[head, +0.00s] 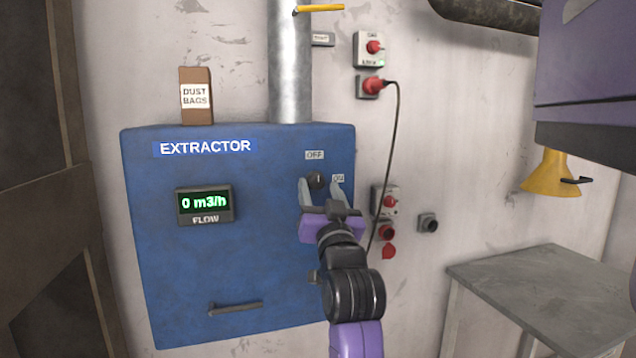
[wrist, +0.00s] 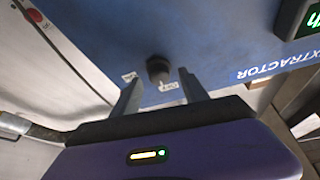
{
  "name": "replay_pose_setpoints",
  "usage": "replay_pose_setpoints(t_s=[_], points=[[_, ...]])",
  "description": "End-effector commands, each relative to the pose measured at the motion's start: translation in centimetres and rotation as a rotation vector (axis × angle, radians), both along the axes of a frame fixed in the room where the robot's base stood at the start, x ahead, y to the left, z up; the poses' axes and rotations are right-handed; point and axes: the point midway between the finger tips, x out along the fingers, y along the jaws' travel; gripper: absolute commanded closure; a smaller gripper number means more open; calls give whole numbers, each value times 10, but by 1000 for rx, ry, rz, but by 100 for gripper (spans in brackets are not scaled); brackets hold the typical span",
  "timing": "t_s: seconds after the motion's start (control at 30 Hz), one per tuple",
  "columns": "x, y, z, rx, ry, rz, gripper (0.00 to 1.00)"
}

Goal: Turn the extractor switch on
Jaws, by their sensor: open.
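The extractor (head: 260,255) is a blue wall cabinet with a flow display (head: 206,205) reading 0 m3/h. Its switch is a dark rotary knob (head: 317,180) at the upper right of the front, with an OFF label (head: 314,155) above and an ON label (head: 338,179) to its right. The knob (wrist: 157,70) also shows in the wrist view, just beyond the fingertips. My gripper (head: 320,187) is open, with one finger on each side of the knob in the head view. I cannot tell whether the fingers touch it. The pointer direction is too small to read.
Red switches and sockets (head: 373,85) with a hanging cable (head: 395,150) are on the wall to the right. A grey bench (head: 540,275) stands at lower right. A DUST BAGS box (head: 196,95) sits on the cabinet beside a metal duct (head: 290,70).

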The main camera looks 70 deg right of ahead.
Motion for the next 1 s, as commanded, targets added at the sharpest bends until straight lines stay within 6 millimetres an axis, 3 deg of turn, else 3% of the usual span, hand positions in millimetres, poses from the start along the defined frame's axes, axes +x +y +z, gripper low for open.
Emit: replay_pose_setpoints(t_s=[0.43, 0.7, 1.0], points=[[8, -11, 5, -1, 1, 1, 48], [7, -10, 5, -1, 1, 1, 99], [8, -10, 4, 8, -9, 0, 100]])
